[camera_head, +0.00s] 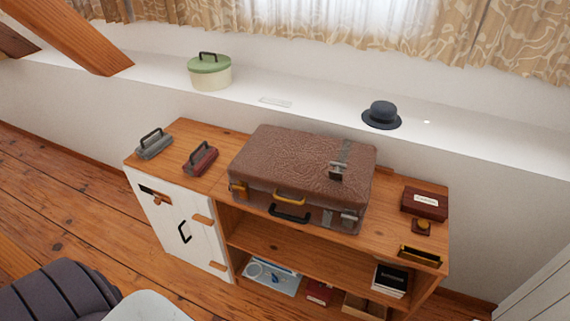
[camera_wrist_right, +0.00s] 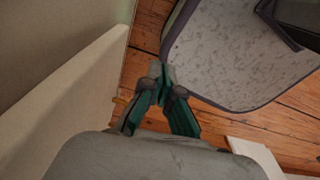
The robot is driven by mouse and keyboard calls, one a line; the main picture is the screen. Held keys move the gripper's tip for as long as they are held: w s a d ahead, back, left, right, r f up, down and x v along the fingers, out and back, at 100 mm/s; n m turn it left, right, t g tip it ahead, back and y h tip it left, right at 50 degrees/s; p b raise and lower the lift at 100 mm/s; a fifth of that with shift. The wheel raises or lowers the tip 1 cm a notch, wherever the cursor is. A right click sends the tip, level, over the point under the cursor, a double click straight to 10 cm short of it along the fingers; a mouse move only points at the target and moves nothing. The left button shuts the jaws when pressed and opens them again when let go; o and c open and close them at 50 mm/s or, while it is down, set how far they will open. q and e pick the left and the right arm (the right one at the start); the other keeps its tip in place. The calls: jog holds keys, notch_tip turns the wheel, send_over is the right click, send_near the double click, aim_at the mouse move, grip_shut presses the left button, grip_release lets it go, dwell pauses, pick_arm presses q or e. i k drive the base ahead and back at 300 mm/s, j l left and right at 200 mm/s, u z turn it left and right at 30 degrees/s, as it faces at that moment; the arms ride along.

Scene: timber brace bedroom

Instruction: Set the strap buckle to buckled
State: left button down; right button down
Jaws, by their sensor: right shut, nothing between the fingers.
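A brown suitcase (camera_head: 290,156) lies on the wooden cabinet, its lid down. A grey strap (camera_head: 346,150) runs over the right part of the lid. A dark buckle (camera_head: 337,171) sits on the lid's top near the front edge. A grey strap piece (camera_head: 349,217) shows lower on the suitcase's front right; the join between the pieces is too small to make out. My right gripper (camera_wrist_right: 160,75) is shut and empty in the right wrist view, away from the suitcase strap. My left gripper is out of view.
The cabinet top (camera_head: 187,130) holds a grey brush-like item (camera_head: 154,144), a red one (camera_head: 201,158) and a dark red box (camera_head: 425,203). A hat (camera_head: 382,114) and green-lidded pot (camera_head: 210,72) stand on the ledge behind. A pale patterned panel (camera_wrist_right: 235,60) lies beyond my right fingers.

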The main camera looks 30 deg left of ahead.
aim_at(336, 176)
jog(key=u, duration=1)
jog(key=i+j+z, duration=0.1)
jog(key=z, duration=0.35)
jog(key=i+j+z, duration=0.1)
jog(key=z, duration=0.4)
jog(key=j+z, duration=0.25)
jog(key=z, duration=0.2)
jog(key=i+j+z, duration=0.25)
jog(key=j, duration=0.85)
jog(key=j+z, duration=0.25)
jog(key=j, duration=0.8)
jog(key=k, duration=0.05)
